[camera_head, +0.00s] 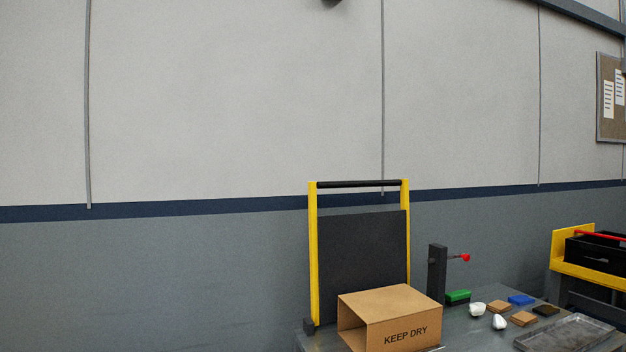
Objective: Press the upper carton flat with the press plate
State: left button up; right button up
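A brown cardboard carton (392,318) marked KEEP DRY sits on the grey metal table (467,318), standing open-ended and uncrushed. Its left end is open and its lower part is cut off by the frame's bottom edge. I see only this one carton. Behind it the dark press plate (362,250) stands upright between two yellow side bars, with a black crossbar (358,184) at the top. The plate is apart from the carton's top. Neither of my grippers shows in this view.
A dark post (437,272) with a red-tipped lever (464,257) stands right of the plate. Right of it lie a green-topped block (457,296), white lumps (477,309), small brown, blue and dark blocks, and a grey tray (565,333). A yellow cart (571,247) holds a black bin (598,253).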

aim_at(357, 252)
jog(key=i+l+u, duration=0.1)
jog(key=l+u, duration=0.3)
jog(key=i+l+u, duration=0.1)
jog(key=u, duration=0.3)
jog(key=l+u, duration=0.4)
